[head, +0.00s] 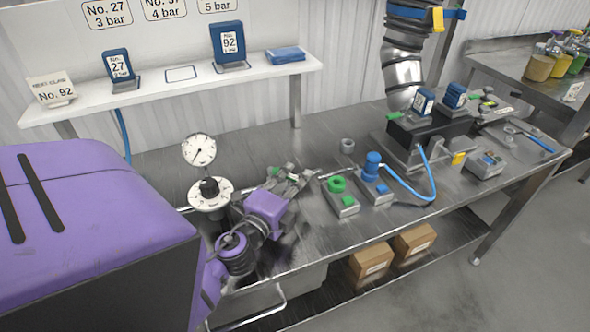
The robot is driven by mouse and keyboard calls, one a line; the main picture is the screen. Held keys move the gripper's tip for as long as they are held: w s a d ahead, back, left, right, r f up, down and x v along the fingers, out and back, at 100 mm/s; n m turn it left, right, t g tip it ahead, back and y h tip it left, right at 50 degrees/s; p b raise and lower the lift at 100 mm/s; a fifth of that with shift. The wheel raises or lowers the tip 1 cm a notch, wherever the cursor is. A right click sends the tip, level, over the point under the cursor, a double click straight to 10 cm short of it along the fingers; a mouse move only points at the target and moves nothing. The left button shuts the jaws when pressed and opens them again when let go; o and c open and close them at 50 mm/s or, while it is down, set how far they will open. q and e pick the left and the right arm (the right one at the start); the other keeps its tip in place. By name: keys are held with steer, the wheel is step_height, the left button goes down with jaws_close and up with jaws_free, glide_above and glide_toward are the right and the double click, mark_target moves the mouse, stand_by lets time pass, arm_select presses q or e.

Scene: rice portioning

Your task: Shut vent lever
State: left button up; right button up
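My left gripper (297,177) is low over the bench, its grey fingers apart and nothing clearly between them. The pressure gauge (199,151) on its round white base (211,197) stands left of it. The green-knobbed box (342,196) stands just right of the fingers. No part is labelled as the vent lever. A yellow tab (458,158) sits low on the black-topped fixture (428,134), and a yellow handle (437,19) sits on the blue band of the hanging silver duct (403,72). I cannot tell which is the vent lever. My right gripper is not in view.
The steel bench (318,232) has clear room along its front. A blue-topped device (372,178) has a blue hose (414,196) to the fixture. A small blue-button box (486,165) stands at right. The white shelf (160,99) overhangs the back; cartons (371,260) sit below.

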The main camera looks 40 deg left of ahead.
arm_select(q)
steer(key=v, duration=1.2)
